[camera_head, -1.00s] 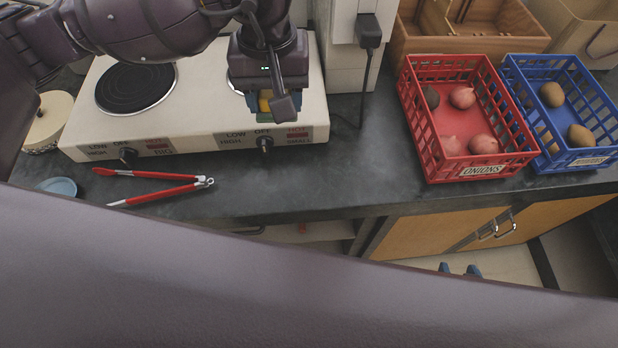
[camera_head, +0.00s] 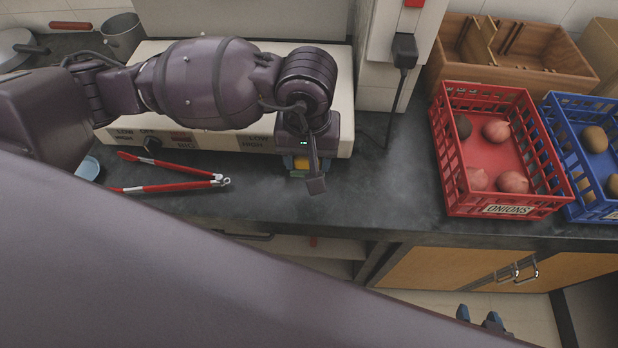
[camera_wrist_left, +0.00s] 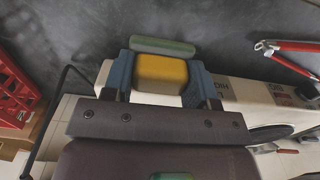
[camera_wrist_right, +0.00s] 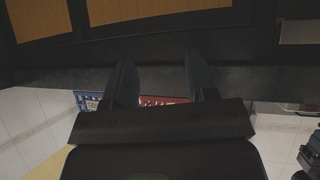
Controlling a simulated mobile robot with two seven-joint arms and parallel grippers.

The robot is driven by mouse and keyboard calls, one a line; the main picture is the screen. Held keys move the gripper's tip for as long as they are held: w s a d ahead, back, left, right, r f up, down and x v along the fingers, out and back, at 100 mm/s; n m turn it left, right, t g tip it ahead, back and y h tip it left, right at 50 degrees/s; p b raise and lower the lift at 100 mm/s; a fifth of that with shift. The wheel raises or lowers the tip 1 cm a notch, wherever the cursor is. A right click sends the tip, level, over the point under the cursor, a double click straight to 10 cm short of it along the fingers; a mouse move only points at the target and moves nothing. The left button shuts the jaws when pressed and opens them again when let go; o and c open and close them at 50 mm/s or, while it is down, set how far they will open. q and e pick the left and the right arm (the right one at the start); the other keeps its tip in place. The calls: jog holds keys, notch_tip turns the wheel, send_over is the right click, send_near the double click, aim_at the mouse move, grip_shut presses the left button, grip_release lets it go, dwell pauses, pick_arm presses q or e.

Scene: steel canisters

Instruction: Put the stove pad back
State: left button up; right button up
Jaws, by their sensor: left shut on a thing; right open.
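My left gripper (camera_head: 301,165) is shut on a small yellow block with green by it, seemingly the stove pad (camera_head: 301,163). In the left wrist view the yellow pad (camera_wrist_left: 161,74) sits between the two blue fingers, with a green bar (camera_wrist_left: 162,46) just beyond it. In the head view it is at the front right of the white two-burner stove (camera_head: 343,125), over the dark counter; whether it touches anything is unclear. My right gripper (camera_wrist_right: 162,82) is open and empty, low in front of the cabinets.
Red-handled tongs (camera_head: 175,186) and a blue dish (camera_head: 88,168) lie left on the counter. A red onion crate (camera_head: 487,210), a blue crate (camera_head: 590,213) and a wooden box (camera_head: 560,80) stand right. A black plug and cord (camera_head: 404,50) hang behind. Counter between stove and red crate is clear.

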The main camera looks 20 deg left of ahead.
aim_at(308, 169)
pick_arm(q)
notch_tip(308, 169, down, 4)
jog(key=shift+r, duration=0.2)
notch_tip(308, 169, down, 4)
jog(key=shift+f+b, duration=0.1)
jog(key=shift+b, duration=0.4)
jog(key=shift+f, duration=0.2)
jog(key=shift+r, duration=0.1)
jog(key=o, duration=1)
jog(key=shift+f, duration=0.2)
jog(key=shift+c, duration=0.2)
jog(key=shift+r, duration=0.1)
